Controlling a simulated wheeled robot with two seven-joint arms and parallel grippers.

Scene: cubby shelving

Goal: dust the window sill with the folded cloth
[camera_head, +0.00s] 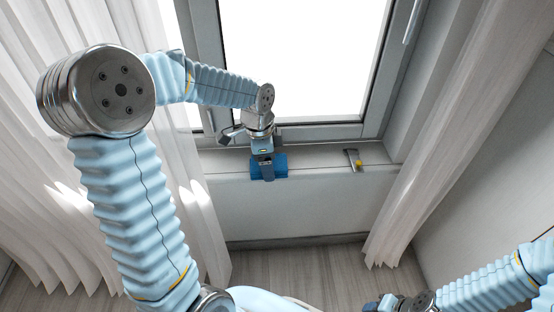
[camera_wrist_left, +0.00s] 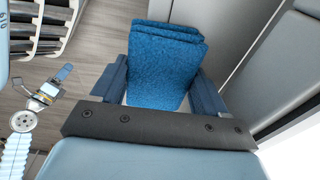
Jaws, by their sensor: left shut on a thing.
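The folded cloth (camera_wrist_left: 165,62) is blue and held between the two fingers of my left gripper (camera_wrist_left: 160,92) in the left wrist view. In the head view the cloth (camera_head: 281,166) is at the front edge of the pale window sill (camera_head: 320,157), left of the sill's middle. My left gripper (camera_head: 266,168) is shut on it, pointing down. I cannot tell whether the cloth touches the sill. My right gripper (camera_head: 378,304) is low at the bottom right, away from the sill, and its jaw opening is unclear.
A small metal piece with a yellow part (camera_head: 356,161) is on the sill, right of the cloth. The window frame (camera_head: 310,132) rises behind. White curtains hang at left (camera_head: 190,190) and right (camera_head: 440,130). The sill between cloth and metal piece is clear.

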